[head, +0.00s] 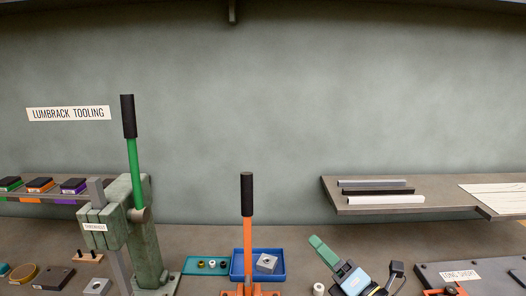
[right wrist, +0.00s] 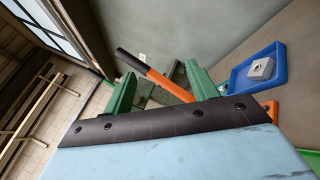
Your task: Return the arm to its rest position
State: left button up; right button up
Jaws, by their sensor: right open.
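My right gripper (head: 322,252) is low in the head view, right of centre, with a green finger and light blue body. It is raised to the upper left and holds nothing. In the right wrist view its two green fingers (right wrist: 161,90) are spread apart. An orange lever (head: 248,235) with a black grip stands upright left of the gripper, clear of it in the head view. In the right wrist view the orange lever (right wrist: 165,79) shows beyond the fingers, in the gap between them. My left gripper is not in view.
A green press (head: 148,235) with a green, black-gripped lever (head: 133,165) stands at the left. A blue tray (head: 279,277) holding a grey block (head: 267,262) sits behind the orange lever. A shelf (head: 345,202) with several bars is at the right. A white cylinder (head: 318,289) is near the gripper.

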jog(key=s+d+f+m+g+h, duration=0.2)
jog(key=s+d+f+m+h, duration=0.4)
jog(key=m, duration=0.5)
jog(key=s+d+f+m+g+h, duration=0.2)
jog(key=s+d+f+m+h, duration=0.35)
jog(key=m, duration=0.55)
jog(key=s+a+f+m+g, duration=0.1)
jog(key=s+f+m+g, duration=0.35)
jog(key=s, duration=0.45)
jog(key=s+a+f+m+g, duration=0.1)
jog(key=s+f+m+g, duration=0.3)
jog(key=s, duration=0.6)
notch_tip(320, 180, down, 31)
jog(key=s+n+g+b, duration=0.1)
jog(key=g+b, duration=0.1)
jog(key=b, duration=0.4)
pick_arm(q)
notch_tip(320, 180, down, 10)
jog(key=b, duration=0.4)
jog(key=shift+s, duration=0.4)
pick_arm(e)
jog(key=s+d+f+g, duration=0.1)
jog(key=s+d+f, duration=0.1)
jog(key=s+f, duration=1.3)
notch_tip(320, 180, down, 4)
jog(key=shift+s+d+r, duration=0.2)
jog(key=shift+s+d, duration=0.05)
jog(key=shift+d, duration=0.1)
